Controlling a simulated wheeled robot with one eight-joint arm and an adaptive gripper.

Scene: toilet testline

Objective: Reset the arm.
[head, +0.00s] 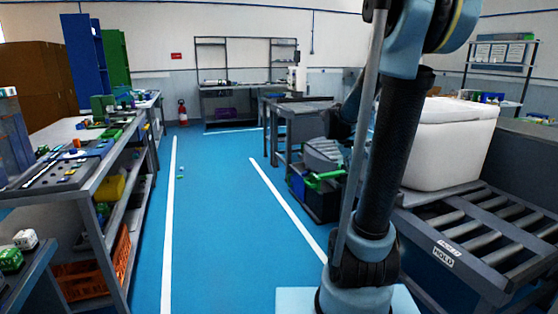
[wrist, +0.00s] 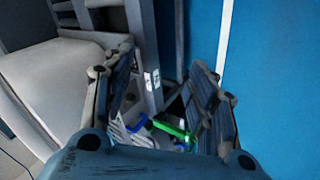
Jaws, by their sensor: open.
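My gripper (wrist: 165,105) shows in the wrist view with its two ridged fingers apart and nothing between them. It points down over a spot where a green part (wrist: 172,130) and a blue part lie beyond the fingers, close to a grey metal post. In the head view my arm stands upright right of centre and hides part of the room. My gripper cannot be made out clearly there.
A white box (head: 450,145) sits by a roller conveyor (head: 480,235) on the right. A dark table (head: 300,108) and bins with a green item (head: 325,176) stand behind my arm. A cluttered workbench (head: 100,155) lines the left. The blue aisle between white lines is mostly clear.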

